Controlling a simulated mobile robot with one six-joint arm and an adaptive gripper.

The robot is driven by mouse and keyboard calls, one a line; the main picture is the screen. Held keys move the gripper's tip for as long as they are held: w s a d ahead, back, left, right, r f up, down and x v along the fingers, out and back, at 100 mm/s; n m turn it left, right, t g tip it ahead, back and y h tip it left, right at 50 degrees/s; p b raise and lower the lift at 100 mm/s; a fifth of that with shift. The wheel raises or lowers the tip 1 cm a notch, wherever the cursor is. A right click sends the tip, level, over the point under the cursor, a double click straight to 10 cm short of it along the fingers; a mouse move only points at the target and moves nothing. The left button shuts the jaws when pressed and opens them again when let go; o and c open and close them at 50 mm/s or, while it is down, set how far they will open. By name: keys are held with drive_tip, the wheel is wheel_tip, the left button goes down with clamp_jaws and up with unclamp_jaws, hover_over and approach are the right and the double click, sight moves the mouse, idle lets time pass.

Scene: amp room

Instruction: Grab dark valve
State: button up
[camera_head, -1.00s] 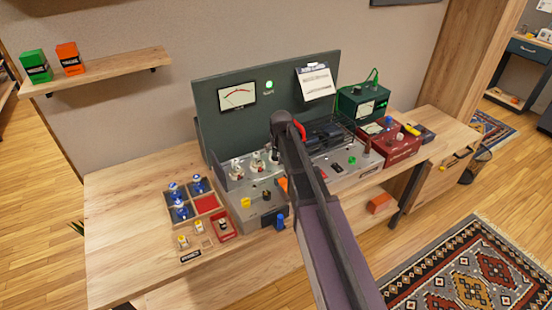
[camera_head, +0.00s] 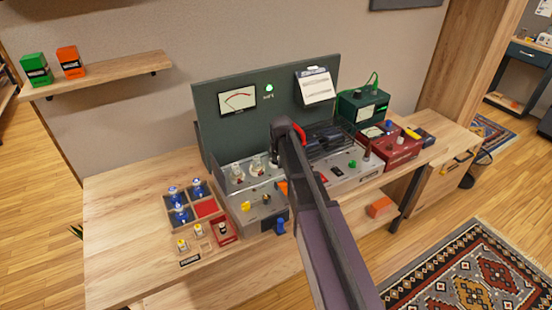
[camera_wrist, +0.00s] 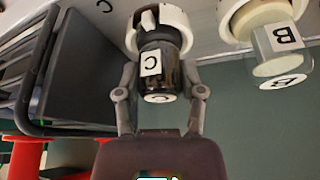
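The dark valve (camera_wrist: 157,72) is a black, glossy cylinder with white "C" labels. In the wrist view it sits in a round white collar (camera_wrist: 170,28) on the grey panel. My gripper (camera_wrist: 160,75) has one finger on each side of the valve, and the fingertips appear to lie against its sides. In the head view my arm covers most of the area around the gripper and the dark valve.
A black rack (camera_wrist: 75,75) stands close to the left of my gripper in the wrist view. The workbench (camera_head: 125,220) holds a tray of blue-topped parts (camera_head: 203,205), a red device (camera_head: 400,150) and a green device (camera_head: 362,108). The bench's left end is clear.

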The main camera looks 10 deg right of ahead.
drive_tip(key=shift+c, duration=0.7)
drive_tip(key=shift+r, duration=0.1)
wheel_tip(320, 180, up, 3)
drive_tip(key=p, duration=0.3)
drive_tip(key=shift+r, duration=0.15)
drive_tip(key=shift+s+r+p, duration=0.2)
drive_tip(key=shift+s+p, duration=0.1)
drive_tip(key=shift+p, duration=0.2)
drive_tip(key=s, duration=1)
drive_tip(key=s+r+p, duration=0.1)
drive_tip(key=s, duration=0.4)
drive_tip(key=shift+s, duration=0.2)
